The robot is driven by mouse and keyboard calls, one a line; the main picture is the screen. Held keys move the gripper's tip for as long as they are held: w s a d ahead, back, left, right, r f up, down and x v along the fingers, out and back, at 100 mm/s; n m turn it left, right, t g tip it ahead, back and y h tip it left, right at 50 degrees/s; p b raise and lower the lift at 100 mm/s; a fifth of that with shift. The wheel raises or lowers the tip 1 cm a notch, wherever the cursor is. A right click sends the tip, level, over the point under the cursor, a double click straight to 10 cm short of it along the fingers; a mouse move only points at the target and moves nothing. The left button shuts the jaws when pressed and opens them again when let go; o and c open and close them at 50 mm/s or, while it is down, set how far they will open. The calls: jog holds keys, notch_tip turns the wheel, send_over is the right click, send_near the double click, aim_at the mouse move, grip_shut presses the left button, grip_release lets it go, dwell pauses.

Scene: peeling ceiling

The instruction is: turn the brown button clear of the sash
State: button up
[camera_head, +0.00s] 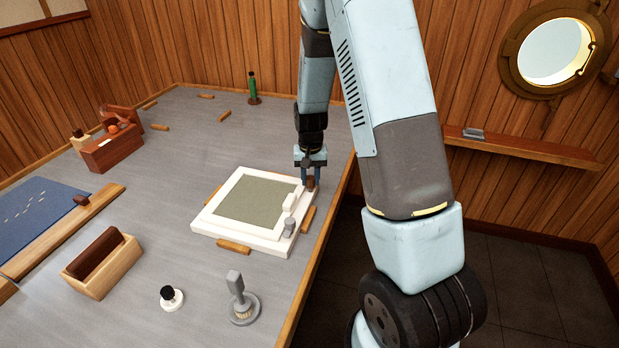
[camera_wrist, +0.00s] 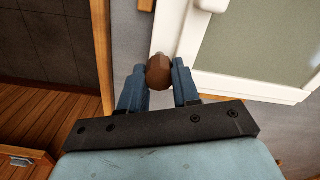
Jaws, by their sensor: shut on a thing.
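The brown button (camera_wrist: 159,72) sits between my gripper's fingers at the edge of the white frame (camera_wrist: 183,30). My gripper (camera_wrist: 160,82) is shut on the button, with one blue finger on each side of it. In the head view my gripper (camera_head: 309,176) points down at the right far corner of the white frame (camera_head: 240,240), and the brown button (camera_head: 310,184) shows just under the fingertips. The sash (camera_head: 222,207) is a white border around a grey-green panel inside the frame. I cannot tell whether the button overlaps the sash.
A white block (camera_head: 290,202) and a grey catch (camera_head: 288,227) are on the frame's right side. Wooden pieces (camera_head: 234,246) lie around it. A grey-handled tool (camera_head: 238,300), black-knobbed item (camera_head: 171,298) and wooden box (camera_head: 100,265) stand nearer. The table's right edge is close.

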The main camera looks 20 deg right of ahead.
aim_at(310, 178)
jog(key=shift+m, duration=0.9)
jog(key=o, duration=1.1)
jog(key=shift+c, duration=0.2)
jog(key=shift+r, duration=0.1)
notch_tip(310, 178, up, 14)
jog(key=shift+f, duration=0.25)
